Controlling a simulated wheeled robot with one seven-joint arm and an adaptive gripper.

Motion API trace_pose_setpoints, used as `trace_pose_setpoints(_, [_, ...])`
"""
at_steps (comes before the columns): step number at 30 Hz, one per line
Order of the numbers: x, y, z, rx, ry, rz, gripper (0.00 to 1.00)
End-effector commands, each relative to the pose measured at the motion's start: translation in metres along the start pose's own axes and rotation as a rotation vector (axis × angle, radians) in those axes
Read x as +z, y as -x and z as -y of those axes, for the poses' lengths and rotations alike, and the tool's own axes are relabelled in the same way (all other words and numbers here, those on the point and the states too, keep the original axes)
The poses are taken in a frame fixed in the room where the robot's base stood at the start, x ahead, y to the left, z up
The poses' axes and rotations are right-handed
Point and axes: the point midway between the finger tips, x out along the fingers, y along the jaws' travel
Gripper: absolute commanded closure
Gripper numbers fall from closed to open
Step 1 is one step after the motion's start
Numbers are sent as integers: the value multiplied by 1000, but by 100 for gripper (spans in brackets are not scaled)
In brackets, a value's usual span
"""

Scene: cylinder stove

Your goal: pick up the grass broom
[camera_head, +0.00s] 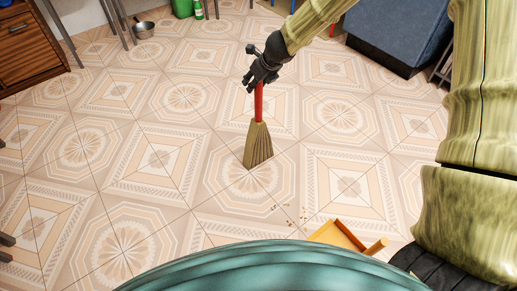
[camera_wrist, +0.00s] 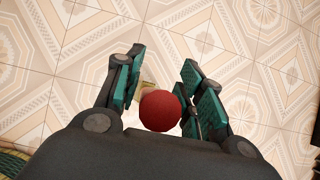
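The grass broom (camera_head: 258,146) stands upright, its tan bristle head down at the floor and its red handle rising into my gripper (camera_head: 260,79). In the wrist view, the round red end of the broom's handle (camera_wrist: 160,111) lies between the two fingers of my gripper (camera_wrist: 165,68), nearer the right finger. The fingers are apart, with floor showing between their tips. The handle below its end is mostly hidden behind the red end. Whether a finger touches the handle cannot be told.
A yellow-orange dustpan (camera_head: 338,235) lies near my base, with small brown crumbs (camera_head: 290,214) beside it. A pot (camera_head: 143,29) stands at the back left, near a wooden cabinet (camera_head: 28,45). A dark blue block-like item (camera_head: 398,30) is at the back right. The tiled floor around the broom is clear.

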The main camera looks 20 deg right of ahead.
Motion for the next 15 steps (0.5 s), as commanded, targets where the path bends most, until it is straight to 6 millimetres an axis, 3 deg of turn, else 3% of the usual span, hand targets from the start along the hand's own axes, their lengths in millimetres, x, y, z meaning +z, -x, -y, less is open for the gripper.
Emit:
trace_pose_setpoints(1, [0,0,0,0,0,0,77])
trace_pose_setpoints(5, [0,0,0,0,0,0,100])
trace_pose_setpoints(15, [0,1,0,0,0,1,100])
